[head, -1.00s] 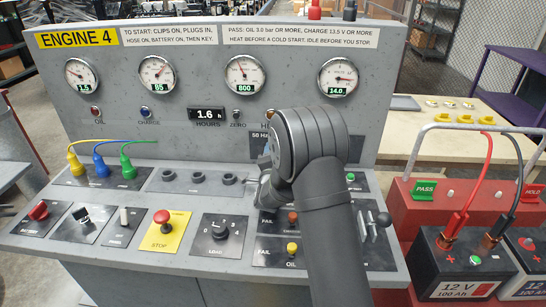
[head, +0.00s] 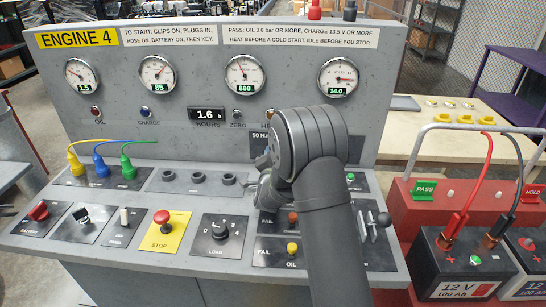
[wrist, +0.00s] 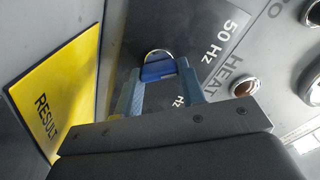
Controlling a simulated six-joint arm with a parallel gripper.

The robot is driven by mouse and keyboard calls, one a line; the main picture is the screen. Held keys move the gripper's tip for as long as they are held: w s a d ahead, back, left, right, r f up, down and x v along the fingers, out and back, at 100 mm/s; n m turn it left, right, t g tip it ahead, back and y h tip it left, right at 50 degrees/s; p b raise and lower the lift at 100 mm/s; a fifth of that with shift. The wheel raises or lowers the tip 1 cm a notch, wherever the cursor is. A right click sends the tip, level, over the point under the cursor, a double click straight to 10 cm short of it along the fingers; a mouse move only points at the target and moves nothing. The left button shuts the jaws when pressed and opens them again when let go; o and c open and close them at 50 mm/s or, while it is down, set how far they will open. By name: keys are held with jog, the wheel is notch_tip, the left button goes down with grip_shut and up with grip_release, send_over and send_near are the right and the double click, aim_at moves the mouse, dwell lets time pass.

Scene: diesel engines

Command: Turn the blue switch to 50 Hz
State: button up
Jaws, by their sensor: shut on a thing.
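The blue switch (wrist: 158,70) shows in the wrist view, between the two fingers of my gripper (wrist: 160,78). The fingers are shut on it, one on each side. A pale curved rim shows around its far side. A "50 Hz" label (wrist: 220,40) is up and to the right of the switch, and another "Hz" label (wrist: 178,101), partly covered, is below it. In the head view my gripper (head: 263,162) is at the upright panel below the "50 Hz" label (head: 262,135). My arm hides the switch there.
A yellow "RESULT" plate (wrist: 60,95) is left of my gripper in the wrist view. A round "HEAT" part (wrist: 243,86) is close on the right. Below in the head view are the red stop button (head: 162,217) and load knob (head: 220,231).

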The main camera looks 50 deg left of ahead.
jog(key=o, duration=1)
jog(key=shift+s, duration=0.1)
jog(key=v, duration=1.7)
jog(key=shift+s+d+r, duration=0.1)
jog(key=shift+d, duration=0.05)
jog(key=x, duration=1.7)
jog(key=shift+w, duration=0.2)
